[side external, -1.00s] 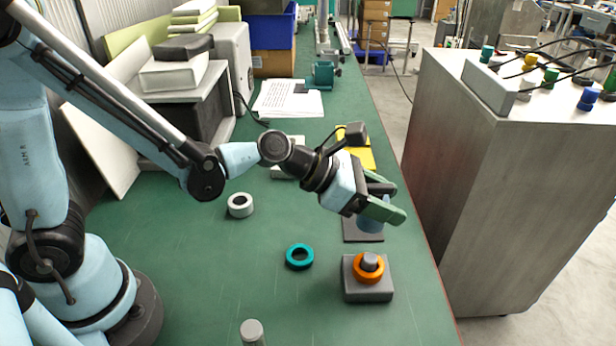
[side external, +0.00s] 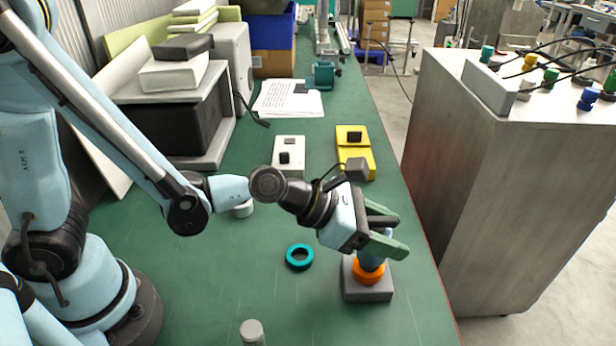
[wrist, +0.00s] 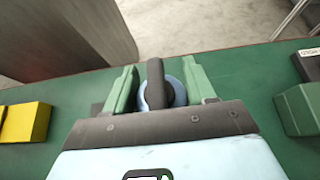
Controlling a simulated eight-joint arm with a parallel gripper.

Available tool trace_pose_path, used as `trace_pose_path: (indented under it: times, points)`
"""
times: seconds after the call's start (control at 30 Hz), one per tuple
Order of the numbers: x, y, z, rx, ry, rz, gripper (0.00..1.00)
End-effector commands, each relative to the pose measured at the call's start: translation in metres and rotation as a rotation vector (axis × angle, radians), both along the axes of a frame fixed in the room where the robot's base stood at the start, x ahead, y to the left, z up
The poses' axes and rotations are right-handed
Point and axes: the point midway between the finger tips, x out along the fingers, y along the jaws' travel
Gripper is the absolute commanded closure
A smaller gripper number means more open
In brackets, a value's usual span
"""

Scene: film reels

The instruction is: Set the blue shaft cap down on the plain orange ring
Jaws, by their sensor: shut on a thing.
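The plain orange ring (side external: 368,275) sits on a grey square block (side external: 368,293) near the right edge of the bench in the side view. My gripper (side external: 388,236) is directly over it, its green fingers shut on the blue shaft cap (side external: 371,259). The cap's lower end meets the top of the ring in the picture; I cannot tell whether they touch. The post seen inside the ring earlier is hidden by the cap. In the wrist view the cap (wrist: 178,90) shows between the fingers, partly behind a dark bar. The ring is hidden there.
A teal ring (side external: 300,257) lies flat to the left of the block. A white ring (side external: 243,210) is partly behind my arm. A grey cylinder (side external: 252,331) stands at the front. White (side external: 289,150) and yellow (side external: 355,165) switch boxes lie farther back.

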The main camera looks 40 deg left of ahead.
Motion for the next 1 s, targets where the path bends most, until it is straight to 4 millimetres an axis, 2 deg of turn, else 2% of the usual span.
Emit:
trace_pose_path:
  times: [0.27,1.0]
  points:
    - [-0.0021,-0.0013,-0.0084,0.000,-0.001,0.000,0.84]
    - [-0.0019,-0.0010,-0.0083,0.000,0.000,0.000,0.84]
